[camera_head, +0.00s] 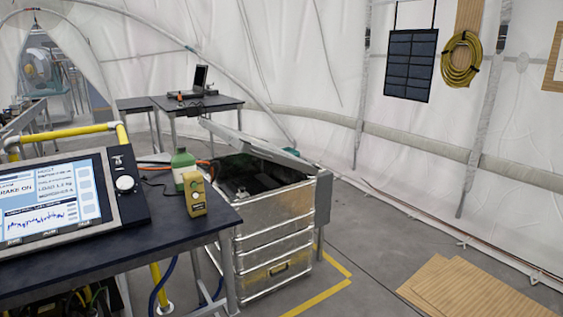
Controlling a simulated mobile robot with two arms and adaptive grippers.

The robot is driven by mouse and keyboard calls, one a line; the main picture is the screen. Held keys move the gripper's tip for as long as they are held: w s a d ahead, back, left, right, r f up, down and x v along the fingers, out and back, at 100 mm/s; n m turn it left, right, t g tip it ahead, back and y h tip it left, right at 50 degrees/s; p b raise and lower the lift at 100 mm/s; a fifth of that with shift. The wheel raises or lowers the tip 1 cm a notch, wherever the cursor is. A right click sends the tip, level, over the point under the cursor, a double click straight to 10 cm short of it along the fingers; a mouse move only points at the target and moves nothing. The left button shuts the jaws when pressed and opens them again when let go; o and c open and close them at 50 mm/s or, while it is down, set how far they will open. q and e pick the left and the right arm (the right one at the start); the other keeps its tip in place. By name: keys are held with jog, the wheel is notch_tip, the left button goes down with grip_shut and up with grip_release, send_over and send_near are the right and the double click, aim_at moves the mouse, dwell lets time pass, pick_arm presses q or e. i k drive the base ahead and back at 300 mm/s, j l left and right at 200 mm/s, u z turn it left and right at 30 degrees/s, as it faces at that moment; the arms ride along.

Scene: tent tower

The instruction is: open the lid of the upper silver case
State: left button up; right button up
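The upper silver case (275,212) sits on top of a stack of silver cases, beyond the dark table. Its top is uncovered, and dark contents (250,180) show inside. A pale, narrow slab that looks like its lid (262,146) stands along the far side, seen nearly edge-on. I cannot tell its exact angle. The case's near left part is hidden behind the table and the things on it. Neither of my grippers is in view.
The dark table (150,235) at the left holds a control panel (60,205), a green bottle (183,168) and a yellow device (195,195). A grey upright panel (323,197) stands against the case's right side. Wooden boards (470,290) lie at lower right; floor between is clear.

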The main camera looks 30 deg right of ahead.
aim_at(249, 144)
jog(key=i+l, duration=0.45)
jog(key=l, duration=0.3)
jog(key=i+l, duration=0.25)
jog(key=l, duration=0.1)
